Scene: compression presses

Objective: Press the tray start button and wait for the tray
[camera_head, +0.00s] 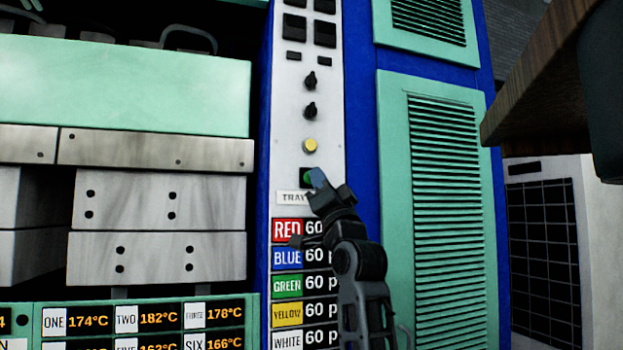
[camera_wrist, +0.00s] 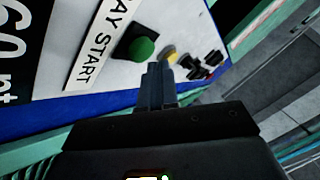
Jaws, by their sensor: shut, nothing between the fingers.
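The green tray start button (camera_head: 308,176) sits on the white control panel, above a label that begins "TRAY" (camera_head: 291,197). My gripper (camera_head: 319,180) is in front of the panel and partly covers the button and the label. In the wrist view the green button (camera_wrist: 143,48) shows whole on a dark square base, beside the "TRAY START" label (camera_wrist: 88,62). My gripper's fingers (camera_wrist: 153,70) are shut and empty, just beside the button in that view. I cannot tell whether the fingertips touch it. No tray can be made out clearly.
A yellow button (camera_head: 310,145) and two black knobs (camera_head: 310,110) sit above the green button. Colour labels (camera_head: 287,257) run below it. The press (camera_head: 158,200) stands at left, a vented green cabinet door (camera_head: 455,200) at right. A wooden board edge (camera_head: 540,75) juts in at upper right.

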